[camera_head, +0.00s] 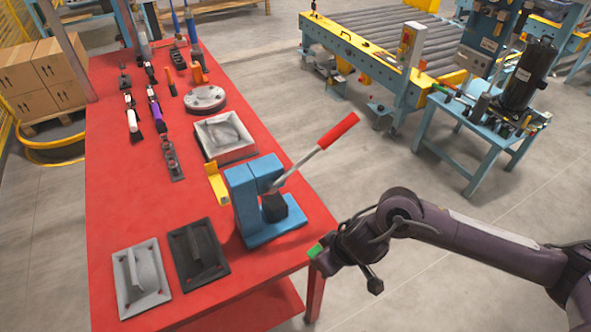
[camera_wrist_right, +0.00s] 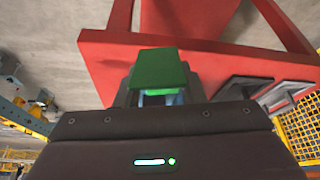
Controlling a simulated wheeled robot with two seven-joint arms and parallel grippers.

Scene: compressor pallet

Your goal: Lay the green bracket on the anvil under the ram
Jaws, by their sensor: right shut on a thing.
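The green bracket (camera_head: 315,251) is held at the tip of my right gripper (camera_head: 322,257), just off the table's front right corner. In the right wrist view the green bracket (camera_wrist_right: 158,72) fills the space in front of the jaws, and the gripper is shut on it. The blue arbor press (camera_head: 252,200) stands on the red table near that corner, with a red-handled lever (camera_head: 338,131) reaching up to the right. The dark ram (camera_head: 274,207) is in the press's opening; the anvil surface under it is hard to make out. My left gripper is not in view.
On the red table (camera_head: 110,205) lie a yellow bracket (camera_head: 217,183), a grey plate with a handle (camera_head: 142,277), a dark plate (camera_head: 198,253), and a square tray (camera_head: 225,136). Several tools lie farther back.

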